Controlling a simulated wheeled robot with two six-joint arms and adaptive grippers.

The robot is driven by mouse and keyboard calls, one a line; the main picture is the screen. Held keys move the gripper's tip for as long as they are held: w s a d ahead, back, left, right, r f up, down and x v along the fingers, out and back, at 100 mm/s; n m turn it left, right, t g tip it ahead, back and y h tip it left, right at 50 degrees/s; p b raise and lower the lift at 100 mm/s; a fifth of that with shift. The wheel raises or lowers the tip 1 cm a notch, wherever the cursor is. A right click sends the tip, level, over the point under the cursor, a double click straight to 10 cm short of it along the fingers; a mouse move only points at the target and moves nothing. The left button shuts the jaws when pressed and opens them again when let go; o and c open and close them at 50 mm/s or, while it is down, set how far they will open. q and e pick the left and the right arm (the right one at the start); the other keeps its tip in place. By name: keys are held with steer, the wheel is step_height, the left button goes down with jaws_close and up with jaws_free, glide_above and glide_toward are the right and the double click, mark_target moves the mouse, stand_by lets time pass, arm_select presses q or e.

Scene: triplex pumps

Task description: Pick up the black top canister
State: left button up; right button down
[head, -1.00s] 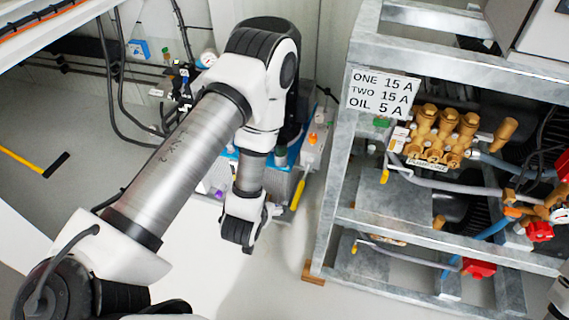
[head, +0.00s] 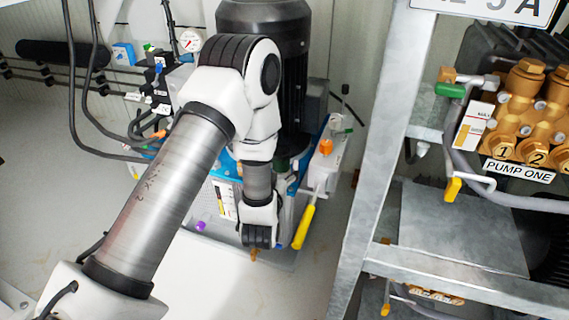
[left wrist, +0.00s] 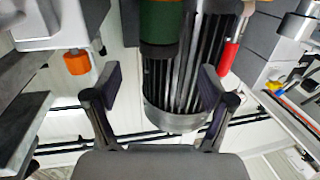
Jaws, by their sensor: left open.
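A tall black finned cylinder (head: 265,40), the only large black canister-like body in view, stands upright behind my left arm in the head view. My arm hides much of its lower part. In the left wrist view the finned cylinder (left wrist: 178,92) shows beyond and between the spread fingers of my left gripper (left wrist: 162,82), with a dark green round part (left wrist: 160,22) above it. The gripper is open and holds nothing. In the head view its fingers cannot be made out behind the wrist. My right gripper is not in view.
A blue-edged unit (head: 222,195) with a yellow handle (head: 304,228) is by my left wrist. A grey metal frame (head: 372,170) with brass pump parts (head: 530,110) stands at right. Black hoses hang at left. An orange knob (left wrist: 77,62) is beside one finger.

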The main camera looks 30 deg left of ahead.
mark_target(280, 157)
arm_select(q)
steer(key=shift+w+a, duration=0.2)
steer(key=shift+w, duration=0.25)
steer(key=b+x, duration=0.2)
steer(key=x, duration=0.1)
steer(key=b+x, duration=0.1)
steer(key=x, duration=0.1)
steer(key=shift+w+f+b, duration=0.1)
steer(key=shift+f+b, duration=0.25)
steer(key=shift+w+a+r, duration=0.1)
steer(key=shift+w+a, duration=0.05)
steer(key=shift+w, duration=0.15)
steer(key=shift+r, duration=0.1)
jaws_close()
